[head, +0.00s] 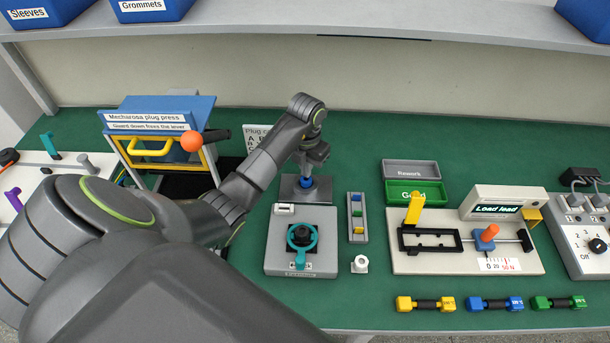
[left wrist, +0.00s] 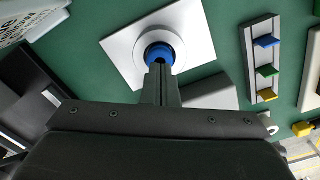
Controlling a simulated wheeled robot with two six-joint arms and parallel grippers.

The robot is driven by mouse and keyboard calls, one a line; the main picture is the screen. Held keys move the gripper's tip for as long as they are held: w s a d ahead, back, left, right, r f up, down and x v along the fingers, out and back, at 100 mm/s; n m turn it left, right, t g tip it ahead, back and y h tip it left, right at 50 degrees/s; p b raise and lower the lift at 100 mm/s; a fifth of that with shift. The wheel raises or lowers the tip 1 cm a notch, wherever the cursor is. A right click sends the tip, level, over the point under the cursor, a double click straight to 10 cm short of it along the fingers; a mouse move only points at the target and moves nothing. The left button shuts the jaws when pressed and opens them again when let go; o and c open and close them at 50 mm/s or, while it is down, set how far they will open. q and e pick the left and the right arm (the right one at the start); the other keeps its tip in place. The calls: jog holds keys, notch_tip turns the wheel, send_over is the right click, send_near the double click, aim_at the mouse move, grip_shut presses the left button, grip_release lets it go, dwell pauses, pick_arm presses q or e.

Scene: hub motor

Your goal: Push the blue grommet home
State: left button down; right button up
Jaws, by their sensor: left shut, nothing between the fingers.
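The blue grommet (head: 306,183) sits at the middle of a pale square plate (head: 288,190) on the green table. In the left wrist view the grommet (left wrist: 158,51) is a blue ring with a dark centre, inside a white round boss on the square plate (left wrist: 122,47). My left gripper (head: 307,174) points down over it, shut and empty. In the left wrist view the closed fingertips (left wrist: 160,66) overlap the grommet's near edge; I cannot tell whether they touch it or how deep it sits. My right gripper is not in view.
In front of the plate is a grey fixture (head: 275,240) with a teal ring handle. A grey rack (head: 357,230) with small coloured pieces stands to the right, near a load tester (head: 465,262). The plug press (head: 160,120) is at left. Green table is clear between rack and tester.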

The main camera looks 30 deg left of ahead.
pick_arm(q)
jog(key=shift+f+b, duration=0.95)
jog(key=shift+f, duration=0.25)
dwell(0.4)
jog(key=shift+r, duration=0.1)
jog(key=shift+r+p, duration=2.7)
jog(key=shift+r, duration=0.8)
jog(key=shift+s+f, duration=0.1)
